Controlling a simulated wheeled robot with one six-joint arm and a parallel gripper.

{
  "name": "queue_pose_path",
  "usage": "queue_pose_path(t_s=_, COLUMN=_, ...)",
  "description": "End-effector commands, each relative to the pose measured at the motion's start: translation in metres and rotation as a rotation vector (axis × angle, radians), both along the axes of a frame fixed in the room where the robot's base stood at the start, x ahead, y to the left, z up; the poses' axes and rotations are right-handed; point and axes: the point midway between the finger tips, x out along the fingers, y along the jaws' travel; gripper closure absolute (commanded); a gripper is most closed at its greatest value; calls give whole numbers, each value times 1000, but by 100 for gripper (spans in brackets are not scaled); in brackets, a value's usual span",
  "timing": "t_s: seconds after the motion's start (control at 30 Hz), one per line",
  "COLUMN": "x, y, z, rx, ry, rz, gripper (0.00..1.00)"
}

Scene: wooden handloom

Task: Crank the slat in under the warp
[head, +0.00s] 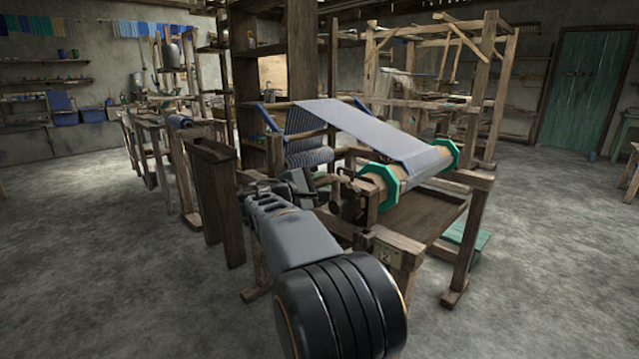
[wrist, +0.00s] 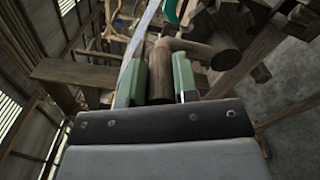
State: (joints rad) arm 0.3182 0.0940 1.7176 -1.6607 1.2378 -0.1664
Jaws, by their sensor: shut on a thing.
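The grey-lilac warp (head: 370,125) stretches as a flat sheet down to a wooden beam (head: 413,167) with green eight-sided end flanges (head: 384,187). My gripper (head: 318,180) is at the near left side of the beam. In the wrist view its two green-padded fingers (wrist: 160,78) are closed on a brown wooden crank handle (wrist: 160,75). The crank's arm bends right towards a round wooden hub (wrist: 224,52). In the head view my gripper and the loom posts partly hide the crank. I cannot pick out the slat for certain.
A dark upright wooden board (head: 215,200) stands left of my arm. A brown wooden tray (head: 425,213) lies below the beam. A second loom frame (head: 480,90) stands behind. The grey floor is open at the left (head: 90,240) and right.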

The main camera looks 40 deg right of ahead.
Motion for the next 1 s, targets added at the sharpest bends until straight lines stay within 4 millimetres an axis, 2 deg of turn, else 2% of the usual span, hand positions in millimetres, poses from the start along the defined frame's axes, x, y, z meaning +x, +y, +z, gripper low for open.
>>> queue_pose_path(t_s=0.03, x=1, y=0, z=-8, rx=11, ry=13, rz=-2, gripper=100)
queue_pose_path(t_s=0.47, x=2, y=1, z=-10, rx=13, ry=15, rz=3, gripper=100)
queue_pose_path(t_s=0.5, x=2, y=1, z=-10, rx=13, ry=15, rz=3, gripper=70)
queue_pose_path(t_s=0.73, x=1, y=0, z=-7, rx=9, ry=10, rz=1, gripper=48)
queue_pose_path(t_s=1.0, x=1, y=2, z=-4, rx=6, ry=7, rz=2, gripper=47)
